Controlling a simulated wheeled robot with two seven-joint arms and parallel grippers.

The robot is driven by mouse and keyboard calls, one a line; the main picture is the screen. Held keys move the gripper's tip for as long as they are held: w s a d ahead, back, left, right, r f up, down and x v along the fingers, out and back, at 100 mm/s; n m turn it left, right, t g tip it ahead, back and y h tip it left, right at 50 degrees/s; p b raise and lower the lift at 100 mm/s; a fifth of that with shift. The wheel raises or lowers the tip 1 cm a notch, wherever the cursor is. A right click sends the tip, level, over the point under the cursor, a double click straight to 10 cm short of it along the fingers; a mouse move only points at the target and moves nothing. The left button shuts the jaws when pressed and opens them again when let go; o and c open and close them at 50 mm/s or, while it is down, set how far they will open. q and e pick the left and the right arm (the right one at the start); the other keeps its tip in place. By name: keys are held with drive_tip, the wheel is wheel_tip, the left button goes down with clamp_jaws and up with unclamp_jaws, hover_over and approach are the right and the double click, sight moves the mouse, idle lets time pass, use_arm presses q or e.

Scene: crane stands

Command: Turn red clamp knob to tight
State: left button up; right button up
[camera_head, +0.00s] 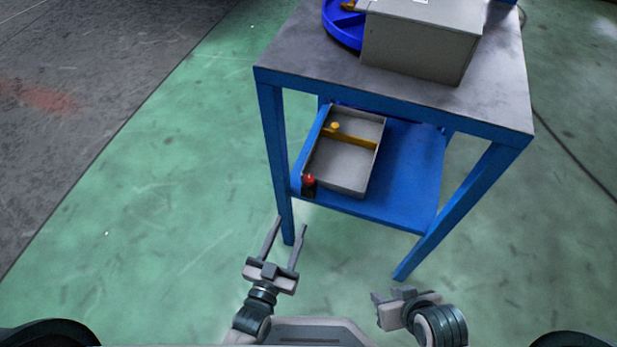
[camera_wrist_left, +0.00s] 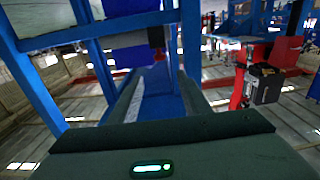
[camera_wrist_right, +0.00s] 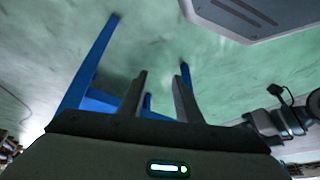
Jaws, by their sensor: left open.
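The red clamp knob (camera_head: 309,179) sits on a dark base at the front left corner of the lower blue shelf, by a grey tray (camera_head: 350,193). The red knob (camera_wrist_left: 158,55) also shows in the left wrist view, between and beyond the fingertips. My left gripper (camera_head: 290,226) is open and empty, in front of and below the knob, apart from it, near the table's front left leg. My right gripper (camera_head: 377,297) is low at the front, away from the knob. The right wrist view shows its fingers (camera_wrist_right: 160,76) apart with nothing between them.
The blue table (camera_head: 262,92) has a grey top carrying a grey box (camera_head: 418,50) and a blue round thing (camera_head: 341,28). A yellow bar with a yellow knob (camera_head: 335,126) crosses the tray. Blue legs (camera_head: 280,165) flank the shelf. Green floor left is clear.

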sight(307, 183)
use_arm(q)
drive_tip(key=b+x, duration=0.1)
drive_tip(key=x, duration=1.6)
drive_tip(key=shift+s, duration=0.1)
drive_tip(key=c, duration=1)
